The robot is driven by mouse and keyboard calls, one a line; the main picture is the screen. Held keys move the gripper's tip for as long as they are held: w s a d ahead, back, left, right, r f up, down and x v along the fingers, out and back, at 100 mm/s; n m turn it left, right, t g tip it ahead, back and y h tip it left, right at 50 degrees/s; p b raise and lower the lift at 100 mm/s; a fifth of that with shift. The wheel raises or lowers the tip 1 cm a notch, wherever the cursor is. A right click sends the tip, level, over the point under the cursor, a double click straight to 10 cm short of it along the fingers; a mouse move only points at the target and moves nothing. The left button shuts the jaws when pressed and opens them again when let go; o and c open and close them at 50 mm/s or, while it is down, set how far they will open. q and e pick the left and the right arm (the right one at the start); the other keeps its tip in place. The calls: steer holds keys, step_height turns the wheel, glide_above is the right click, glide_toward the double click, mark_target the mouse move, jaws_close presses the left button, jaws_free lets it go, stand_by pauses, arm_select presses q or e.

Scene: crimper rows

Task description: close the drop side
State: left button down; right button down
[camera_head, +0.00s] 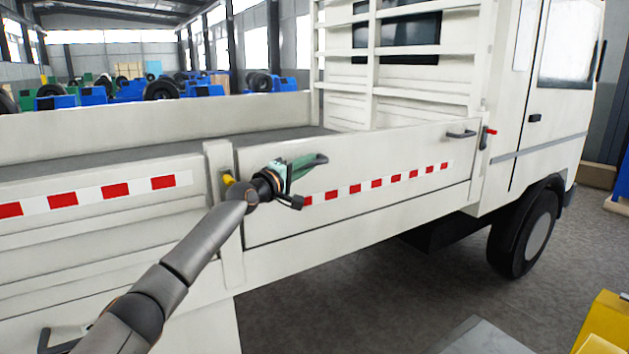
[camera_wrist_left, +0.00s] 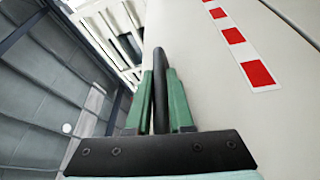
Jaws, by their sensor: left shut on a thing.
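The drop side (camera_head: 345,220) is a white panel with a red-and-white strip on the truck's bed. It stands upright or nearly so between a post at the left and the cab at the right. My left gripper (camera_head: 296,172), with green fingers, is shut on the grey handle (camera_head: 318,160) near the panel's left top corner. In the left wrist view the fingers (camera_wrist_left: 161,100) stand on both sides of the dark handle bar (camera_wrist_left: 160,62). A second handle (camera_head: 462,134) is free at the panel's right end. My right gripper is not in view.
A yellow latch (camera_head: 228,179) is on the left post (camera_head: 222,200), and a red-tipped latch (camera_head: 488,131) is beside the cab (camera_head: 548,100). Another white side section (camera_head: 90,225) lies left of the post. A yellow object (camera_head: 605,322) is at the lower right. Grey floor (camera_head: 400,300) is clear alongside.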

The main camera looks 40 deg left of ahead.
arm_select(q)
steer(key=shift+w+a+r+n, duration=0.1)
steer(key=shift+a+r+n, duration=0.25)
steer(key=shift+a, duration=0.2)
steer(key=shift+a+r, duration=0.1)
steer(key=shift+r, duration=0.1)
steer(key=c, duration=1.1)
jaws_free()
steer(key=shift+f, duration=0.1)
steer(key=o, duration=0.3)
steer(key=shift+f, duration=0.15)
steer(key=shift+w, duration=0.1)
steer(key=shift+f, duration=0.15)
